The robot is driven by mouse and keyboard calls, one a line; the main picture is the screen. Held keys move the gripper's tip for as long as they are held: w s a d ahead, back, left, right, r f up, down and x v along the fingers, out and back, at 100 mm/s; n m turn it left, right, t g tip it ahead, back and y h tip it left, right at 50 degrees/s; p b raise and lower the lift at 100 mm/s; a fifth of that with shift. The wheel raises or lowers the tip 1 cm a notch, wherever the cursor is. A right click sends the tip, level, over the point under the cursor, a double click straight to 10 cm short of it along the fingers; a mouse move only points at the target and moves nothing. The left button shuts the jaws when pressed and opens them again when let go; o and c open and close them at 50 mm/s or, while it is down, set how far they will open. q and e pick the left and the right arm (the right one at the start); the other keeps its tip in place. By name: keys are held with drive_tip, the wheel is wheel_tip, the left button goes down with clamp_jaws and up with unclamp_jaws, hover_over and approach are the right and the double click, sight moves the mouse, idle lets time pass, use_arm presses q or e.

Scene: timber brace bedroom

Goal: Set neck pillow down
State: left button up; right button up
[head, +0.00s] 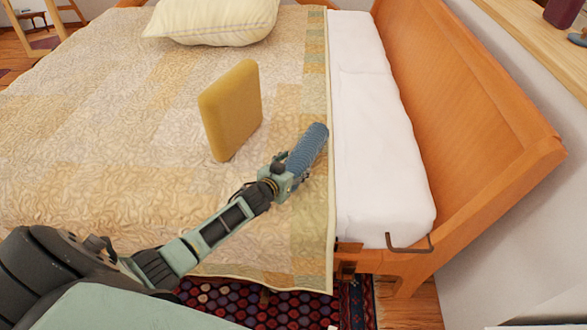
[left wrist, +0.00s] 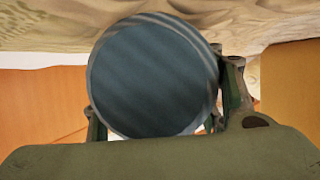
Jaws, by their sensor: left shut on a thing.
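The neck pillow is a blue ribbed cylinder (head: 309,147) near the right edge of the quilt in the head view. My left gripper (head: 285,175) is shut on its near end. The pillow points away and up to the right, over the bed (head: 120,130). I cannot tell whether it touches the quilt. In the left wrist view the round, dark blue end of the pillow (left wrist: 152,75) fills the middle, with gripper fingers at both sides. The contact on the far side is hidden. My right gripper is not in view.
A yellow cushion (head: 231,110) stands upright on the quilt just left of the pillow. A cream pillow (head: 212,20) lies farther back. A white mattress strip (head: 375,130) and wooden headboard (head: 475,110) are at the right. The quilt's left part is clear.

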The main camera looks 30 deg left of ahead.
use_arm(q)
drive_tip(key=shift+r, duration=0.1)
drive_tip(key=o, duration=1.4)
drive_tip(key=shift+s+r, duration=0.1)
drive_tip(key=shift+s, duration=0.35)
drive_tip(key=p+v, duration=0.1)
drive_tip(key=v, duration=1)
drive_tip(key=shift+r+p, duration=0.1)
drive_tip(key=shift+p, duration=0.25)
